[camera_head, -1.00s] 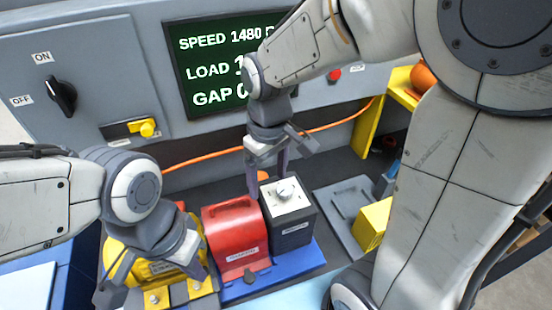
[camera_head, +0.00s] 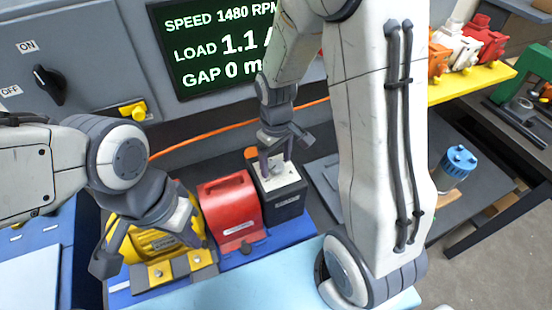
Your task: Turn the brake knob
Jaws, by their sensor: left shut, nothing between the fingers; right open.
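The brake unit is a dark box (camera_head: 287,204) with a pale top plate, standing to the right of the red housing. The brake knob (camera_head: 277,168) on that plate is largely hidden by my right gripper. My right gripper (camera_head: 276,163) points down over the plate, open, with one finger on each side of the knob; whether the fingers touch it I cannot tell.
The red housing (camera_head: 230,208) sits between motor and brake on a blue base (camera_head: 265,246). A display (camera_head: 218,50) reads speed 1480 RPM. A black ON/OFF switch (camera_head: 49,86) is on the panel. An orange cable (camera_head: 210,132) runs behind. A yellow shelf (camera_head: 470,85) holds several motors at right.

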